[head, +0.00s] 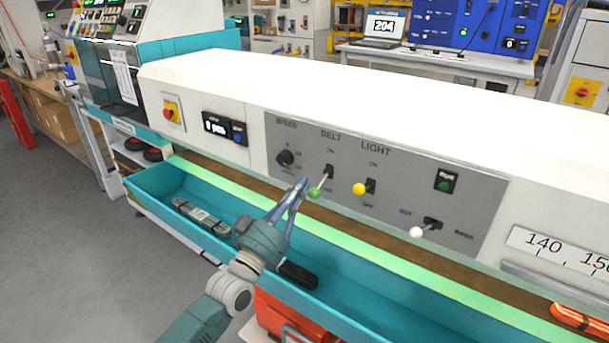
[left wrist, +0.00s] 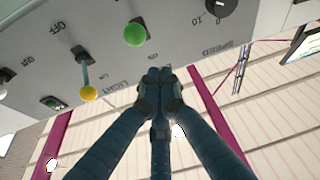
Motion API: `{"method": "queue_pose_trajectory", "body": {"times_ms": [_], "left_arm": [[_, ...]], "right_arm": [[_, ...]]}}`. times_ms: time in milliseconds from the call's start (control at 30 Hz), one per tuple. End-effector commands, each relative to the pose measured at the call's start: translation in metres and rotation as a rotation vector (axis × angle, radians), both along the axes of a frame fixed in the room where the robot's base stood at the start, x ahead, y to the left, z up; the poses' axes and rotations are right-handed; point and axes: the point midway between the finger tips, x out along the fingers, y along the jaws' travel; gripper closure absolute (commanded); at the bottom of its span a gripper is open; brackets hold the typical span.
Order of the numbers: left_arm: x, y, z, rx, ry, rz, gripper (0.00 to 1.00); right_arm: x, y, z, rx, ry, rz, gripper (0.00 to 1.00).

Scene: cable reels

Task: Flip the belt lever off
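The belt lever (head: 323,182) stands on the grey control panel under the BELT label, and its green knob (head: 314,193) hangs low, toward the lower OFF mark. In the left wrist view the green knob (left wrist: 135,34) shows upside down, just beyond my fingertips. My left gripper (head: 303,183) points up at the panel, its tips just left of the green knob in the head view. In the left wrist view its fingers (left wrist: 158,76) meet, with nothing seen between them. I see a gap to the knob there. My right gripper is out of view.
The light lever with a yellow knob (head: 359,189) is right of the belt lever. The speed dial (head: 285,158) is to its left. A white-knobbed lever (head: 416,232) and a green button (head: 444,183) are farther right. A teal trough (head: 345,256) runs below the panel.

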Motion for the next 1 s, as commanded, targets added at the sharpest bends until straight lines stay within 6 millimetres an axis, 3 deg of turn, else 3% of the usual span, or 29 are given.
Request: {"method": "queue_pose_trajectory", "body": {"times_ms": [300,500,1000], "left_arm": [[-0.054,0.034,-0.026,0.003,0.004,0.0,1.0],[-0.076,0.048,-0.034,0.002,0.001,0.0,1.0],[-0.083,0.052,-0.036,0.001,-0.001,-0.001,1.0]], "right_arm": [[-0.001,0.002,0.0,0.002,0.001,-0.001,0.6],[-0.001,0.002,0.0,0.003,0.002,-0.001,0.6],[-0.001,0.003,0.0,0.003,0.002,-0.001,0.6]]}}
